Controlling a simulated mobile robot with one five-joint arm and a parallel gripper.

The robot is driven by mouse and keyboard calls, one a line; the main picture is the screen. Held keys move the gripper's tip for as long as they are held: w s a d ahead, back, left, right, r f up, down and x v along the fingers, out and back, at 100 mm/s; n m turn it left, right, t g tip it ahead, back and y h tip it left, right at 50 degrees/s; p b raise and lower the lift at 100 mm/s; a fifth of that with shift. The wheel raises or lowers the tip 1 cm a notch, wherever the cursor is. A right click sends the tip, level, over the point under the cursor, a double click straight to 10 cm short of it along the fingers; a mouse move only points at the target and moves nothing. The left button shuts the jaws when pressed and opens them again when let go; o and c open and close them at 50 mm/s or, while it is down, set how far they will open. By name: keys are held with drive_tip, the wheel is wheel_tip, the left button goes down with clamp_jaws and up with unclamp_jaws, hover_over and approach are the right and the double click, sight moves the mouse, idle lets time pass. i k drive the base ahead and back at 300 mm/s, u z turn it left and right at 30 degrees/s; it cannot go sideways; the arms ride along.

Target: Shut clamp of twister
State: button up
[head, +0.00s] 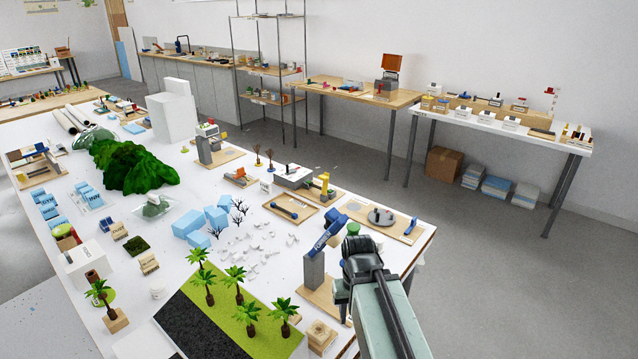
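No readable label marks the twister, and I cannot tell which device it is. One candidate is a wooden board (347,214) at the table's right corner, with a grey round piece (381,215) and a small blue lever (411,225). Another is a grey upright block (313,270) with a raised, tilted blue lettered arm (322,239), just left of my arm. I cannot make out a clamp's state on either. My gripper (355,245) is at the far end of my arm, above the table's right edge; its fingers are not clear, and I see nothing held.
Palm trees on a green strip (258,317) stand at the front. Blue blocks (190,222), bare trees and white scraps (262,240) lie left of my arm. A board with a blue bar (291,209) and a white box (293,175) are behind. Open floor (500,270) lies right.

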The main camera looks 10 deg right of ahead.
sight(325, 177)
drive_tip(key=z, duration=2.05)
drive_tip(key=i, duration=3.05)
drive_tip(key=u, duration=4.6)
